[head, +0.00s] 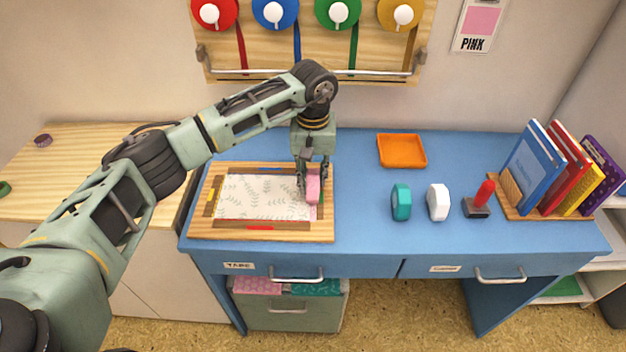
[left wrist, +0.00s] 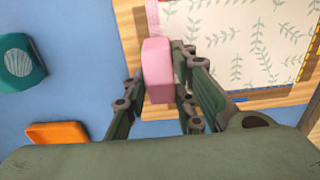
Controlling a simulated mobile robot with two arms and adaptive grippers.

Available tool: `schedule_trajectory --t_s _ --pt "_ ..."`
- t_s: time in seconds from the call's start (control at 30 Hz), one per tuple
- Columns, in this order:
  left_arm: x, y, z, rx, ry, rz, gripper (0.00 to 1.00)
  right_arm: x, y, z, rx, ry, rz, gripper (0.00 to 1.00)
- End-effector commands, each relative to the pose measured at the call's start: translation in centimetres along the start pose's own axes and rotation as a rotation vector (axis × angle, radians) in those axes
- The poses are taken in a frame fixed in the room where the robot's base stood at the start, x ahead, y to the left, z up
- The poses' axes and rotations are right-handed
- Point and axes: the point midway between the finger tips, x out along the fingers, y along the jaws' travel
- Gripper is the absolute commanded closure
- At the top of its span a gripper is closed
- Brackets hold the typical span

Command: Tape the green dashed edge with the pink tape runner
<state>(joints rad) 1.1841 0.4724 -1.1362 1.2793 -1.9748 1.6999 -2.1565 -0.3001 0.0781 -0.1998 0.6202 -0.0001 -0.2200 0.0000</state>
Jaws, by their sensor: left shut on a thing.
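The pink tape runner (head: 313,188) is held in my left gripper (head: 312,172), at the right edge of the patterned paper (head: 262,197). The paper lies on a wooden board (head: 208,233) with coloured edge marks; a bit of green shows beside the runner. In the left wrist view the runner (left wrist: 157,72) sits between the fingers (left wrist: 158,95) over the paper's edge. A pink strip (left wrist: 152,14) runs along that edge beyond the runner. The runner and gripper hide part of the edge. Contact with the paper cannot be told. My right gripper is not in view.
An orange tray (head: 402,151), a teal runner (head: 401,203), a white runner (head: 438,203) and a red-handled stamp (head: 480,202) stand right of the board. Books (head: 537,168) stand at the far right. The blue desk (head: 365,235) is bare beside the board.

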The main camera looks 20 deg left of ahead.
Motion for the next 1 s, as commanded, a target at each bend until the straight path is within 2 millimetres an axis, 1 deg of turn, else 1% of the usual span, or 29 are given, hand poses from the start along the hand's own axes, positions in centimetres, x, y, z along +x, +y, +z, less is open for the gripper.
schedule_trajectory --t_s 0.03,0.4,0.8,1.0 --pt "0.3 0.0 -0.4 -0.001 0.001 0.000 0.96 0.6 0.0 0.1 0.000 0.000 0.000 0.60" --pt "0.2 0.1 -2.6 -0.001 0.001 0.000 0.96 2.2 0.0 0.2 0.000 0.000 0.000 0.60" --pt "0.1 0.1 -3.8 0.000 0.001 0.001 0.96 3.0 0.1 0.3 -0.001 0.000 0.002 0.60" --pt "0.2 0.1 -5.0 -0.001 0.001 0.001 0.96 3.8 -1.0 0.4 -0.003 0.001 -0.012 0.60"
